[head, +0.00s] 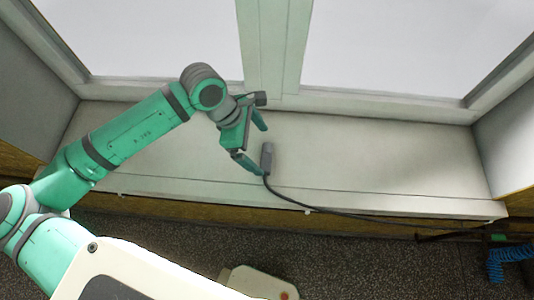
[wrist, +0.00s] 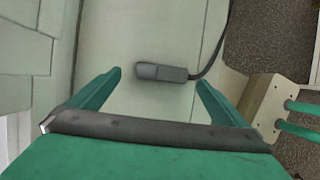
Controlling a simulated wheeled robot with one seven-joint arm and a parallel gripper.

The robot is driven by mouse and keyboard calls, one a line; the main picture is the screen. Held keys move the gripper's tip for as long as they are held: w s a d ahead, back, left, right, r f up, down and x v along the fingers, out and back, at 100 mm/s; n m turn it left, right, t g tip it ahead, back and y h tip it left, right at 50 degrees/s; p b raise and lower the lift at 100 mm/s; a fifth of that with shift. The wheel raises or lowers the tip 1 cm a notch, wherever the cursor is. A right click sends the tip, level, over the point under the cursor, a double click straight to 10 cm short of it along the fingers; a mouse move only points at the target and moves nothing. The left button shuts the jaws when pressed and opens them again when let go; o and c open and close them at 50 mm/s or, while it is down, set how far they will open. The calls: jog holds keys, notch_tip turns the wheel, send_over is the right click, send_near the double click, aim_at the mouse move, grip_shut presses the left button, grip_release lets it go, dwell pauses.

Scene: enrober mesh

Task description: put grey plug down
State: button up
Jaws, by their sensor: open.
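The grey plug (head: 267,157) rests on the pale window sill (head: 380,160), with its black cable (head: 300,206) running off over the sill's front edge to the right. In the wrist view the plug (wrist: 161,72) lies just beyond and between the fingertips, apart from both. My gripper (head: 262,148) is open and empty beside the plug in the head view. Its two green fingers stand wide apart in the wrist view (wrist: 158,78).
The window frame (head: 273,50) rises behind the sill. A blue coiled hose (head: 508,258) hangs at the lower right. A cream-coloured object (head: 256,284) stands on the dark speckled floor below. The right part of the sill is clear.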

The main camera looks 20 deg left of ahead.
aim_at(266, 156)
jog(key=shift+s+x, duration=0.1)
jog(key=shift+x, duration=1.05)
jog(key=shift+s+x, duration=0.15)
jog(key=shift+x, duration=1.05)
jog(key=shift+a, duration=0.1)
jog(key=c, duration=1.6)
jog(key=shift+o, duration=0.2)
